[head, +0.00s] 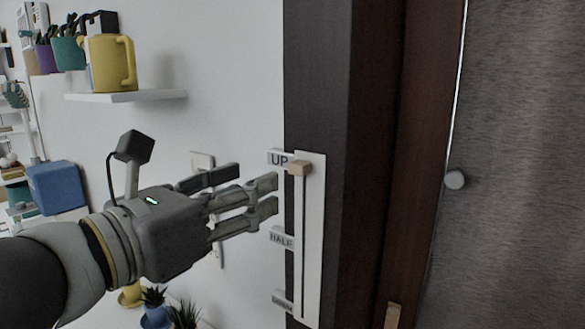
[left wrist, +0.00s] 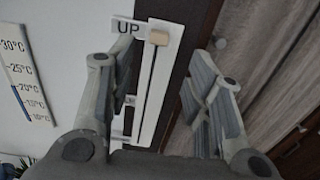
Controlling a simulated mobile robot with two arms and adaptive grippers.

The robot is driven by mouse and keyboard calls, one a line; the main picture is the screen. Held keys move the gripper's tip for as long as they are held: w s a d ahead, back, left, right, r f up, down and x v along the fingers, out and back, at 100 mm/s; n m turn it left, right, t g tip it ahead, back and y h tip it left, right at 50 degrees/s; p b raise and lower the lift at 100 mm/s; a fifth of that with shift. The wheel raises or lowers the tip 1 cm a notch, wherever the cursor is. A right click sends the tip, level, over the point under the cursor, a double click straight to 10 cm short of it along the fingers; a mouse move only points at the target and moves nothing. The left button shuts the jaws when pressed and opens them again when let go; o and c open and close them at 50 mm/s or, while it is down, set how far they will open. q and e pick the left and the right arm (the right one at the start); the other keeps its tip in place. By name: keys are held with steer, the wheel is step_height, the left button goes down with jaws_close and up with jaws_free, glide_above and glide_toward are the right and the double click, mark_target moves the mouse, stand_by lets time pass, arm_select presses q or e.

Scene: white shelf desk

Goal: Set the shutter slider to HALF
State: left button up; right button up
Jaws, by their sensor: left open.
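The shutter slider is a white vertical plate (head: 314,240) with a dark slot, fixed to the dark frame. Its tan knob (head: 299,168) sits at the top of the slot, beside the UP label (head: 279,159). The HALF label (head: 281,238) is midway down, and a third label (head: 283,301) is near the bottom. My left gripper (head: 268,196) is open and empty, just left of the plate and a little below the knob. In the left wrist view the knob (left wrist: 158,37) shows beyond and between the open fingers (left wrist: 165,75). My right gripper is not in view.
A white shelf (head: 125,97) with a yellow mug (head: 112,63) is at upper left. A thermometer (left wrist: 27,82) hangs on the wall. A round door knob (head: 454,180) is at right. Plants (head: 185,315) and a blue box (head: 55,187) are at lower left.

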mark_target(294, 169)
arm_select(q)
steer(key=p+x, duration=0.2)
steer(key=x, duration=0.8)
steer(key=shift+w+d, duration=0.15)
steer(key=shift+w, duration=0.2)
jaws_close()
